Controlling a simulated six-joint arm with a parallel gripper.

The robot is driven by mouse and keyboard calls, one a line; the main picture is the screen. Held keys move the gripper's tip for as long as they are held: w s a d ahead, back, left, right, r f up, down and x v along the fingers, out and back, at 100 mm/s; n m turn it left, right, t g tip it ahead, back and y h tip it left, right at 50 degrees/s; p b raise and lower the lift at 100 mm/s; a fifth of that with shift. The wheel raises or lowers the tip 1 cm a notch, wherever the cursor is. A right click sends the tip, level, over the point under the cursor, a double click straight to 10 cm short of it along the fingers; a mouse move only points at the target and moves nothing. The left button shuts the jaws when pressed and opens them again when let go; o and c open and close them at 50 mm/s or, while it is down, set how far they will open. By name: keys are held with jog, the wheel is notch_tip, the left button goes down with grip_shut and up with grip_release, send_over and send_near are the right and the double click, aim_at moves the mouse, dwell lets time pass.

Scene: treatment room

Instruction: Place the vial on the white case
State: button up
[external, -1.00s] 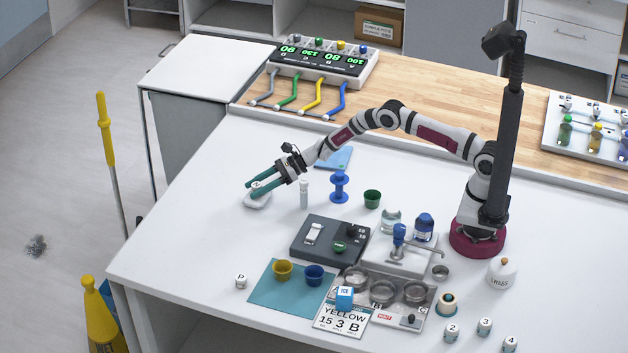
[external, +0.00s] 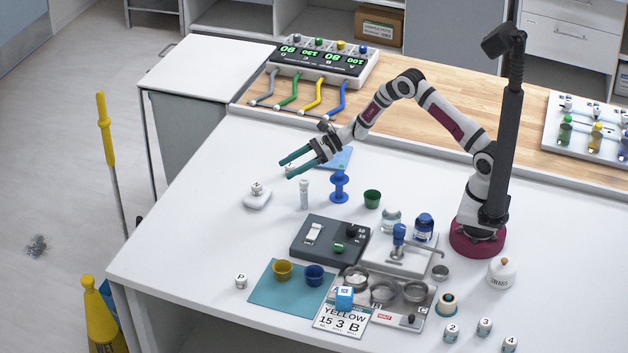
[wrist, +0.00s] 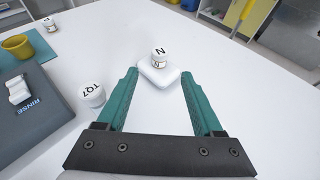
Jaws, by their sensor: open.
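The white case (external: 257,201) lies flat at the left of the table. A small white vial marked N (external: 257,187) stands upright on top of it. In the wrist view, the vial (wrist: 159,57) rests on the case (wrist: 160,76), beyond my fingertips and apart from them. A taller white vial (external: 304,195) stands on the table to the right of the case; its lid reads TQ7 in the wrist view (wrist: 92,93). My gripper (external: 286,169) is open and empty, raised above and behind the case.
A blue spool (external: 339,187), a green cup (external: 372,198) and a dark grey device (external: 322,240) stand right of the taller vial. A teal mat (external: 290,300) with yellow and blue cups lies in front. The table is clear around the case.

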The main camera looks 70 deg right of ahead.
jog(key=s+a+r+n+g+y, duration=0.1)
jog(key=s+a+r+n+g, duration=0.5)
jog(key=s+a+r+n, duration=0.65)
jog(key=s+d+r+n+g+h, duration=0.1)
jog(key=s+r+n+g+h, duration=0.15)
jog(key=s, duration=0.75)
jog(key=s+r+n+g+h, duration=0.1)
jog(key=s+r+n+g, duration=0.15)
jog(key=s, duration=0.75)
jog(key=s+d+f+n+h, duration=0.1)
jog(key=s+d+n+h, duration=0.1)
jog(key=s, duration=0.4)
jog(key=s+d+f+n+h, duration=0.2)
jog(key=s+d+n, duration=0.1)
jog(key=s, duration=0.3)
jog(key=shift+s+d, duration=0.2)
jog(key=shift+d, duration=0.6)
